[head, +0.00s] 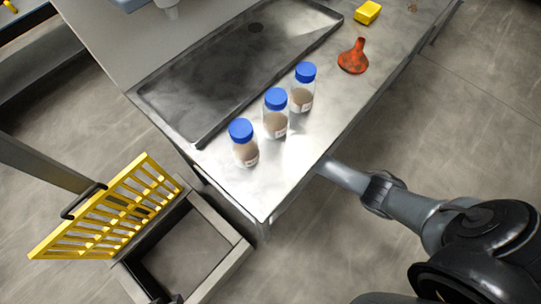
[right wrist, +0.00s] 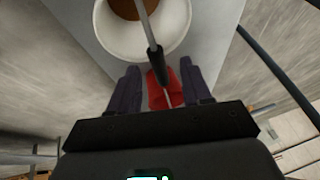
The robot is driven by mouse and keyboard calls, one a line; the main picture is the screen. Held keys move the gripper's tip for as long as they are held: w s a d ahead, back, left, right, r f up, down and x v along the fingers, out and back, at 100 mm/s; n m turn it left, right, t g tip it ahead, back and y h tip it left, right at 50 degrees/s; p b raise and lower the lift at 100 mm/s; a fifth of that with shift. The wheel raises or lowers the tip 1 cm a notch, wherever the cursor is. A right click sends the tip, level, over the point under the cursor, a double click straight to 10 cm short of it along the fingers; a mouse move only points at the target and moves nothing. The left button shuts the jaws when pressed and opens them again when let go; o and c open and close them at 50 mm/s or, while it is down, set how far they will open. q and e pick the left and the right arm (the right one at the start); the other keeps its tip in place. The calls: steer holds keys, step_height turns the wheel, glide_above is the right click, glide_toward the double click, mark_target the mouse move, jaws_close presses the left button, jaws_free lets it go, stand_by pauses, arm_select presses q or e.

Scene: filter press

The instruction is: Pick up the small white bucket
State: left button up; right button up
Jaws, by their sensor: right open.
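The small white bucket (right wrist: 120,42) is at the top of the right wrist view, with something brown inside. The right gripper is open, one finger on each side of the handle grip, with no clear contact. The bucket is not visible in the head view. There my right arm reaches under the table's edge and its gripper is hidden. My left gripper is not clearly in view.
A metal table (head: 330,110) holds three blue-capped bottles (head: 276,112), an orange-red object (head: 353,58) and a yellow block (head: 367,12). A yellow grate (head: 115,212) stands raised beside an open floor pit (head: 190,250).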

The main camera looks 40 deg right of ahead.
steer(key=b+x, duration=0.3)
steer(key=x, duration=0.1)
steer(key=shift+d+f, duration=0.3)
steer(key=shift+w+d+f, duration=0.2)
steer(key=shift+f, duration=0.2)
jaws_close()
